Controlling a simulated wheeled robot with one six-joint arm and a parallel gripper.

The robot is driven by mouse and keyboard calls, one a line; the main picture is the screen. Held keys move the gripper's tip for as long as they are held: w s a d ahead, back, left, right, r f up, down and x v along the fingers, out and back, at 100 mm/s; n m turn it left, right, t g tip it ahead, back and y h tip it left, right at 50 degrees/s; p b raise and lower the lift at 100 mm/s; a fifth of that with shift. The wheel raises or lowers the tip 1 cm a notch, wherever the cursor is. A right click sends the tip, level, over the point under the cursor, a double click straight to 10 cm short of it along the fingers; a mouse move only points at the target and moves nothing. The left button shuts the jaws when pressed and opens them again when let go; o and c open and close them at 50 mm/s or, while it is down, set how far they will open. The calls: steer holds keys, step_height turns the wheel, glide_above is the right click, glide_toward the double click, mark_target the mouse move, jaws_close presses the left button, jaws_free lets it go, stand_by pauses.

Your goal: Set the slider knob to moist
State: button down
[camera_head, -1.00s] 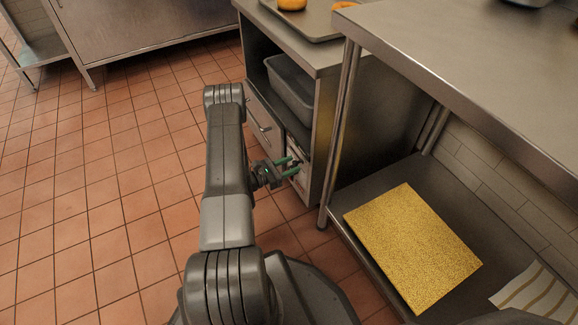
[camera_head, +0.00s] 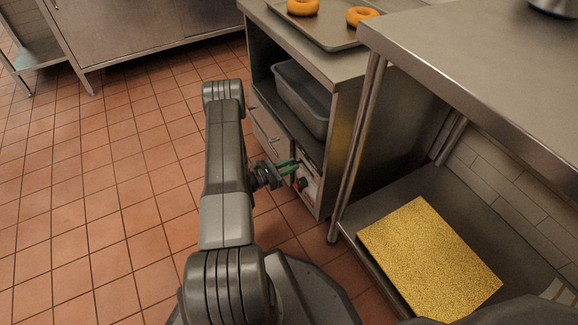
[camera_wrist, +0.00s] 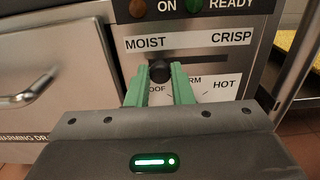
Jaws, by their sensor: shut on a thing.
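The dark round slider knob (camera_wrist: 160,71) shows in the wrist view between my green fingertips. It sits under the MOIST label (camera_wrist: 145,43), toward the left part of its dark slot. The CRISP label (camera_wrist: 231,38) is at the right end, and bare slot (camera_wrist: 205,64) shows to the right of the knob. My gripper (camera_wrist: 160,82) is shut on the knob. In the head view my gripper (camera_head: 292,168) reaches the front panel (camera_head: 308,183) of the cabinet; the knob cannot be made out there.
Below the slot are PROOF, WARM and HOT markings (camera_wrist: 224,84), partly hidden by my fingers. A drawer with a handle (camera_wrist: 33,88) is at left. A steel table leg (camera_head: 358,150) stands right of the cabinet. A tray with bagels (camera_head: 335,38) is on top. Tiled floor is clear at left.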

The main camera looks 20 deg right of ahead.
steer(key=shift+w, duration=0.3)
steer(key=c, duration=1.3)
jaws_free()
steer(key=shift+a, duration=0.1)
steer(key=a+p, duration=0.1)
steer(key=a, duration=0.3)
steer(key=a+p, duration=0.1)
steer(key=a, duration=0.4)
steer(key=s+a+p, duration=0.1)
steer(key=a, duration=0.3)
steer(key=shift+s+a, duration=0.1)
steer(key=shift+a, duration=0.25)
steer(key=shift+d, duration=0.15)
steer(key=d+b, duration=0.1)
steer(key=d, duration=0.3)
steer(key=d+b, duration=0.1)
steer(key=d, duration=0.4)
steer(key=w+d+b, duration=0.1)
steer(key=d, duration=0.3)
steer(key=shift+d, duration=0.3)
